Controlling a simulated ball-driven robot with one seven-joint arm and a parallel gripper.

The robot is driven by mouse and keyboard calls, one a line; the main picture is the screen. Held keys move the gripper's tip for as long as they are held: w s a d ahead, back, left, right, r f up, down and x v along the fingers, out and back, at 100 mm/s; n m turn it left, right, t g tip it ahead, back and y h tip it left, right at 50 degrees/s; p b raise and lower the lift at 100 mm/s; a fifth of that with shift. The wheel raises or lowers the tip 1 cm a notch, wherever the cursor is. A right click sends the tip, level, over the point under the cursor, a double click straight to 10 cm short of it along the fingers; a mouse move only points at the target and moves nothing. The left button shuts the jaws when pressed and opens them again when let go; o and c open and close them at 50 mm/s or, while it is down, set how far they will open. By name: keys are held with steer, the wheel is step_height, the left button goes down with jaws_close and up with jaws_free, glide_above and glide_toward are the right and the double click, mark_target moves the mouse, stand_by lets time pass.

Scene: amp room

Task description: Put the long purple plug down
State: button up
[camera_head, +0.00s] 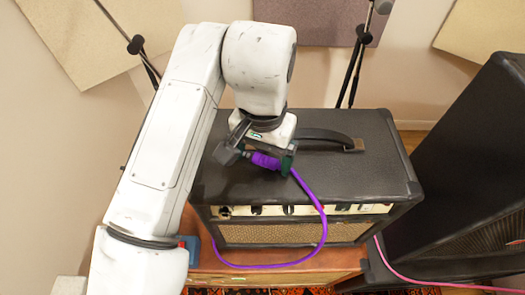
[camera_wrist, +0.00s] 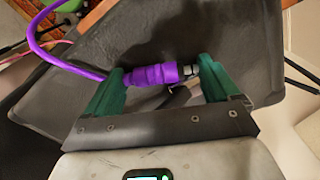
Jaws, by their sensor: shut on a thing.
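The long purple plug (camera_head: 264,160) is in my gripper (camera_head: 266,157), above the top of the black amplifier (camera_head: 235,183). In the wrist view the purple plug (camera_wrist: 152,75) lies crosswise between the two green fingers of my gripper (camera_wrist: 160,77), with its dark metal tip at the right finger. A purple cable (camera_head: 318,205) runs from the plug down over the amp's front, and its lower part loops near the wooden surface. I cannot tell whether the plug touches the amp's top.
The amp's carry handle (camera_head: 330,138) is just right of my gripper. The amp stands on a wooden surface (camera_head: 285,274). A large black cabinet (camera_head: 470,160) stands at the right, with a pink cable (camera_head: 410,280) in front. Stands rise behind. The amp's top right is clear.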

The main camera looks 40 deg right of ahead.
mark_target(263, 158)
steer(key=o, duration=0.8)
step_height(263, 158, up, 13)
steer(key=shift+f, duration=0.1)
stand_by(0.5)
